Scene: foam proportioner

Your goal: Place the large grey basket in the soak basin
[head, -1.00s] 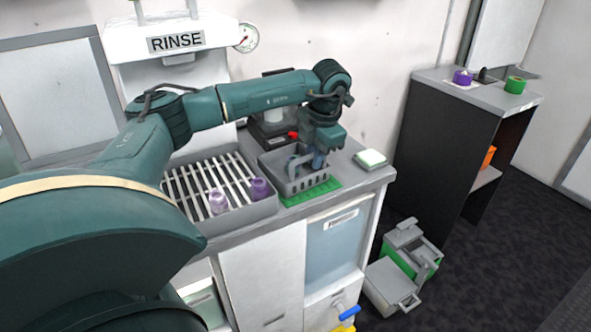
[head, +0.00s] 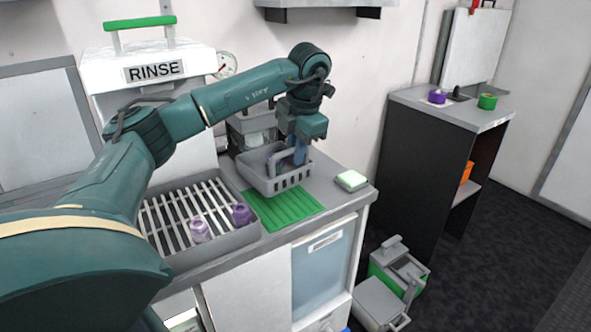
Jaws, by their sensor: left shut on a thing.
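The large grey basket (head: 291,181) is in the head view, above the back part of the green mat (head: 287,209) on the counter. My left gripper (head: 299,152) reaches down to it from above and is shut on its handle; the fingers partly cover the handle. The basket looks raised off the mat and about level. I cannot tell for certain which thing is the soak basin. My right gripper is not in view.
A slatted grey tray (head: 164,262) left of the mat holds a pale purple piece (head: 200,230) and a dark purple one (head: 241,214). A white-green block (head: 351,180) lies right of the mat. Grey-green containers (head: 383,302) stand on the floor. A side table (head: 465,117) stands at right.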

